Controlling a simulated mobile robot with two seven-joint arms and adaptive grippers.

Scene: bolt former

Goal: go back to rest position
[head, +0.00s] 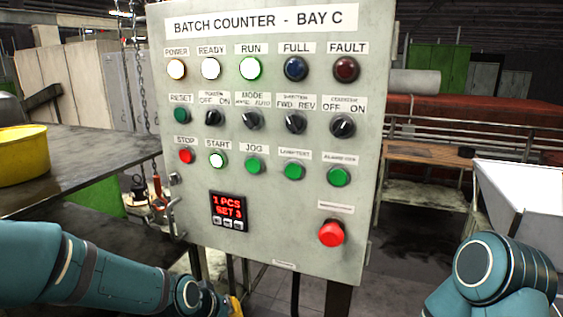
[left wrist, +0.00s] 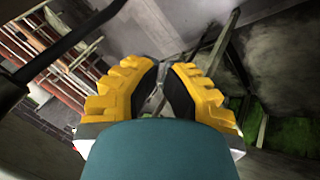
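My left arm (head: 80,270) reaches in from the lower left of the head view, below the control panel. Only a bit of the yellow left gripper (head: 236,306) shows there, at the bottom edge. In the left wrist view the left gripper (left wrist: 162,75) has two yellow fingers with black pads and a narrow, empty gap between them. My right arm (head: 500,275) shows at the lower right of the head view, bent, and its gripper is out of view. The grey panel (head: 285,190) reads "BATCH COUNTER - BAY C". Its power, ready, run and start lamps are lit. The display (head: 229,210) reads 1 PCS, SET 3.
A dark table (head: 90,155) with a yellow container (head: 22,155) stands at the left. A red emergency button (head: 331,233) sticks out of the panel. A white bin (head: 520,190) is at the right. A wooden bench (head: 425,153) stands behind.

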